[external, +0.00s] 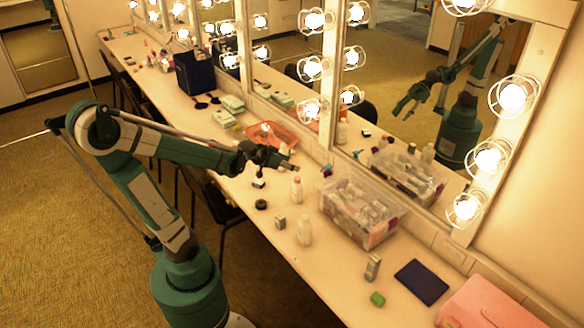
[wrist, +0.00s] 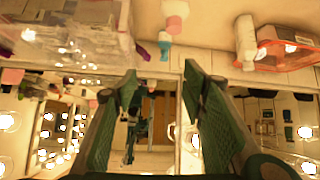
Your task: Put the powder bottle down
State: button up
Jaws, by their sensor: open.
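My gripper (external: 286,164) is over the counter, close to the mirror side. In the wrist view my gripper (wrist: 159,82) has its two green fingers spread wide, with nothing between them. Several pale bottles stand on the counter, and I cannot tell for certain which is the powder bottle. A white bottle with a pinkish cap (external: 296,190) stands just below my gripper in the external view; a pink-and-white bottle (wrist: 175,14) shows at the top of the wrist view. A plain white bottle (external: 304,232) stands nearer the front. Another white bottle (wrist: 246,42) is beside the orange tray.
A clear lidded box (external: 358,210) of items stands to the right. An orange tray (external: 272,135) lies beyond my gripper. Mirrors with bulbs line the counter's back edge.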

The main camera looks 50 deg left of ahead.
jog(key=s+d+r+g, duration=0.1)
jog(key=s+d, duration=0.5)
jog(key=s, duration=0.3)
jog(key=s+d+r+m+g+h, duration=0.1)
jog(key=s+d+g, duration=0.1)
jog(key=s+d, duration=0.4)
jog(key=shift+s+r+m, duration=0.3)
jog(key=shift+s+r, duration=0.1)
jog(key=shift+s, duration=1.55)
